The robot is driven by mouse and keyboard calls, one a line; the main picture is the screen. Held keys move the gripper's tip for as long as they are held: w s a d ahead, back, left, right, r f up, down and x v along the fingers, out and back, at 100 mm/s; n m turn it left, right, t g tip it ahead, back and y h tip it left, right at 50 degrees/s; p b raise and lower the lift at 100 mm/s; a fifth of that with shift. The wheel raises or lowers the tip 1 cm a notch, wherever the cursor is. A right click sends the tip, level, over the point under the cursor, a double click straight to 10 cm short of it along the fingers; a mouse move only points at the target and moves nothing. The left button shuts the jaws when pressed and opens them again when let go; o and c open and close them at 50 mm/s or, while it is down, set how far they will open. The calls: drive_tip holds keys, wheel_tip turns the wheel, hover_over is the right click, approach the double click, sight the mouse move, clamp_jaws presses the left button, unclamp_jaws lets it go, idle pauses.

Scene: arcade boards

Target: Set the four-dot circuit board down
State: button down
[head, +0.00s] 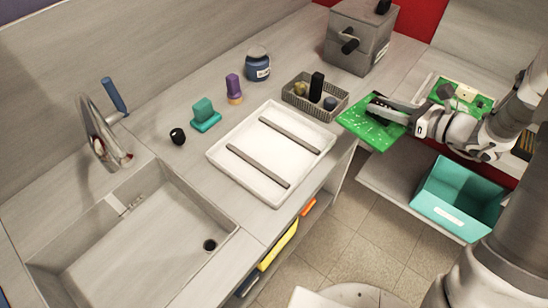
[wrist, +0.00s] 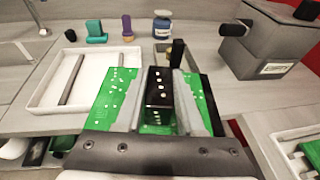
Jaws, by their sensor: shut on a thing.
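My gripper (head: 392,108) is shut on the four-dot circuit board (head: 366,129), a green board with white marks. In the wrist view the board (wrist: 107,98) shows between and beyond the fingers, with a black block (wrist: 158,88) bearing several white dots between them. The board is held in the air beside the counter's right edge, right of the white tray. The white tray (head: 222,151) lies on the counter with two grey bars across it and no board on it; it also shows in the wrist view (wrist: 37,100).
A wire basket (head: 290,98) with small items stands behind the tray, near a grey machine (head: 355,45). A teal bin (head: 455,199) and another green board (head: 470,105) are at right. A teal stamp (head: 205,117), purple-handled tool (head: 233,86) and blue jar (head: 257,66) stand behind the tray.

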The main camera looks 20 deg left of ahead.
drive_tip(key=a+f+n+g+b, duration=0.1)
drive_tip(key=a+n+g+b, duration=0.1)
drive_tip(key=a+b, duration=0.95)
drive_tip(key=shift+y, duration=0.4)
drive_tip(key=shift+s+a+f+b, duration=1.2)
drive_tip(key=shift+s+a+f, duration=1.35)
drive_tip(key=shift+f, duration=0.15)
drive_tip(key=shift+s+a+f+b, duration=1.2)
drive_tip(key=shift+s+a+f, duration=1.25)
drive_tip(key=shift+s+f, duration=0.15)
drive_tip(key=shift+f, duration=0.1)
drive_tip(key=shift+f, duration=0.15)
drive_tip(key=c, duration=0.5)
unclamp_jaws()
